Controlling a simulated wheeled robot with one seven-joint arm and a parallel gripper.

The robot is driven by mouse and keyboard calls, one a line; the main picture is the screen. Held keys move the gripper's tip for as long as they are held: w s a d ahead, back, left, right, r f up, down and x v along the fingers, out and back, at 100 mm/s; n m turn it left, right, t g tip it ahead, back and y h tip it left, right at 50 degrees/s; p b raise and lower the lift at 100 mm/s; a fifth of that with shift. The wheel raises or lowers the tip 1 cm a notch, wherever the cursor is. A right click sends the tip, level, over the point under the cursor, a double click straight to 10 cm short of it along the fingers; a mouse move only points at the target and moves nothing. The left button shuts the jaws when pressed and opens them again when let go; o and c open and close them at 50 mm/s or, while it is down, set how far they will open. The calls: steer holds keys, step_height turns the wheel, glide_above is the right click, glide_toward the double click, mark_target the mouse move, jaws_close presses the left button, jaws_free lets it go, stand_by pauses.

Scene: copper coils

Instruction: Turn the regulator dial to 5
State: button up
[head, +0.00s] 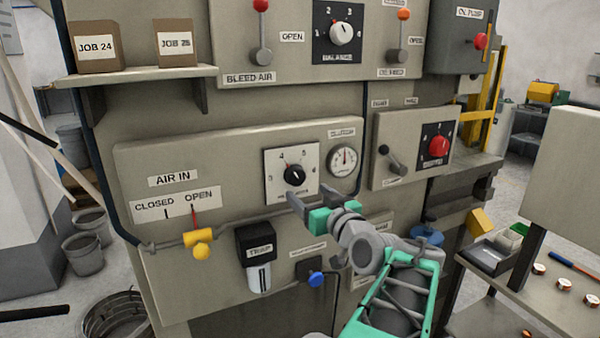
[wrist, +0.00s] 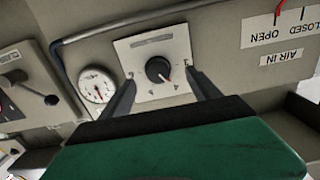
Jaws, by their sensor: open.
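The regulator dial (head: 294,174) is a black round knob on a white square plate (head: 274,186) with numbers, on the lower wall panel. In the wrist view the dial (wrist: 158,70) shows upside down, with a small orange-red pointer mark towards what looks like the 4; the neighbouring numeral looks like the 5. My gripper (head: 307,193) is just in front of the plate's lower edge. In the wrist view its two dark fingers (wrist: 160,76) are apart, one on each side of the dial, with nothing between them. I cannot tell that either finger touches the knob.
A round gauge (head: 343,161) sits right of the dial. A yellow-handled valve (head: 198,243) and pipe are lower left, a filter bowl (head: 259,278) below. A panel with a lever and red knob (head: 439,146) is to the right. A shelf with boxes (head: 97,47) juts out upper left.

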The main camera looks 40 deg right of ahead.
mark_target(298, 179)
steer(key=p+x, duration=0.1)
steer(key=x, duration=0.1)
steer(key=p+x, duration=0.1)
steer(key=x, duration=0.2)
steer(key=p+x, duration=0.1)
steer(key=x, duration=0.1)
steer(key=shift+w+d+r, duration=0.2)
steer(key=shift+d+r, duration=0.15)
steer(key=shift+c, duration=0.3)
steer(key=c, duration=1.3)
